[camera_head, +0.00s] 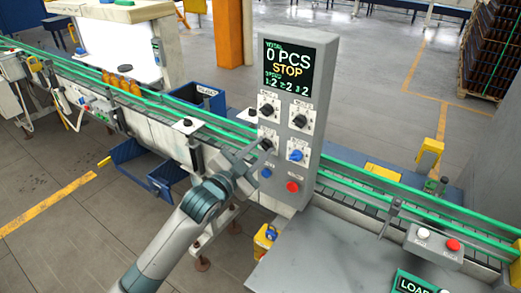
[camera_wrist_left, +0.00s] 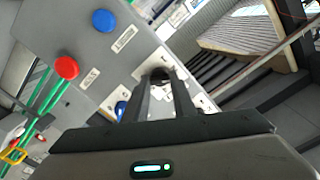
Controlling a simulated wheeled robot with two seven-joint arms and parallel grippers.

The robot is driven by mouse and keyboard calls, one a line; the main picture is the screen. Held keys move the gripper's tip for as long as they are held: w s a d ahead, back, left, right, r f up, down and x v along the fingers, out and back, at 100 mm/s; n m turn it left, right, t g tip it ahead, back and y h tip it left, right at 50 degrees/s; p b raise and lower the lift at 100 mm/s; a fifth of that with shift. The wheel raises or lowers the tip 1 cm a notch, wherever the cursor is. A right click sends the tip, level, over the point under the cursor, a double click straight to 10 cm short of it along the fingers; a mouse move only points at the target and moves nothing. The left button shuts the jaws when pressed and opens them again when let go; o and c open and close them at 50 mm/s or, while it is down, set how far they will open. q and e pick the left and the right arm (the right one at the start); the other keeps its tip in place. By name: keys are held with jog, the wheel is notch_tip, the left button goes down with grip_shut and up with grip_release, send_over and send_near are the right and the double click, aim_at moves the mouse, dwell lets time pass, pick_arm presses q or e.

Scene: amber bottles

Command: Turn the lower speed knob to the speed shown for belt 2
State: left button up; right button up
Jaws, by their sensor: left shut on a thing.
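A grey control panel (camera_head: 310,165) stands beside the belt, with a screen (camera_head: 287,65) showing "0 PCS", "STOP" and a row of speeds that seems to read 2, 2, 2. Below it are an upper left black knob (camera_head: 267,109), an upper right black knob (camera_head: 299,121), a lower left dark knob (camera_head: 266,143) and a blue knob (camera_head: 296,155). My left gripper (camera_head: 261,148) is shut on the lower left knob. In the left wrist view its fingers (camera_wrist_left: 165,82) close around this dark knob (camera_wrist_left: 159,74), which they partly hide. The knob labels are too small to read. My right gripper is not in view.
A blue button (camera_head: 266,173) and a red button (camera_head: 292,187) sit low on the panel, near the left arm. The green-railed conveyor (camera_head: 352,190) runs behind the panel. Several amber bottles (camera_head: 123,84) stand on it at left. A grey table (camera_head: 335,255) is at front.

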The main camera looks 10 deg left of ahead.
pick_arm(q)
jog(key=n, duration=0.3)
jog(key=shift+n, duration=0.3)
jog(key=shift+f, duration=0.1)
dwell(0.3)
jog(key=o, duration=1.1)
jog(key=shift+c, duration=0.2)
jog(key=shift+s+a, duration=0.1)
